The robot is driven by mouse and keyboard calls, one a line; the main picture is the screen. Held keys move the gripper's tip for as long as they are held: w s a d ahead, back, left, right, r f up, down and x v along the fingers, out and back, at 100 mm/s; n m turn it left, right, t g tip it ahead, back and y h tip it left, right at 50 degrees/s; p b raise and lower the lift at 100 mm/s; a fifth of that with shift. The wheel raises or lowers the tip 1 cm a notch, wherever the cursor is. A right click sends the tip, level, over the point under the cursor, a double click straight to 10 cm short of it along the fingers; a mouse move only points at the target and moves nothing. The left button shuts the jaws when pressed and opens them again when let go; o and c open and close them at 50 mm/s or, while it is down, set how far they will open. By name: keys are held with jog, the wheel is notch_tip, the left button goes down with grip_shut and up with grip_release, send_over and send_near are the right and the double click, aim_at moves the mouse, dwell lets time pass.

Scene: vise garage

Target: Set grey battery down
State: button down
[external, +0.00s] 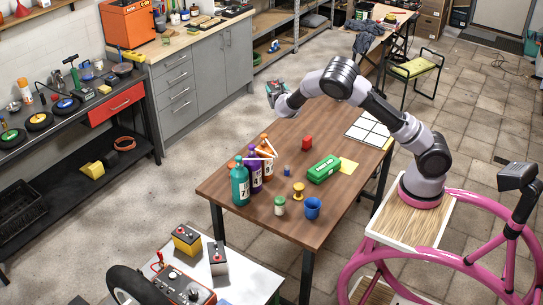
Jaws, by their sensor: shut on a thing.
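My gripper (280,98) is raised over the far left edge of the brown wooden table, at the end of my outstretched arm. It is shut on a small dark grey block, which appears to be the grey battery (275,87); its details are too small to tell. The block is in the air, clear of the tabletop.
The brown table (240,192) holds several numbered bottles (240,186), a green box (323,169), a red block (307,142), a blue cup (312,208) and a white grid sheet (368,131). A red charger-like device (185,288) and black tyre (130,285) crowd the white table (240,285).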

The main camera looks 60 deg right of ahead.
notch_tip(320, 180, down, 27)
jog(key=shift+w+a, duration=0.1)
dwell(0.7)
jog(key=shift+f, duration=0.1)
grip_release()
jog(key=shift+f, duration=0.1)
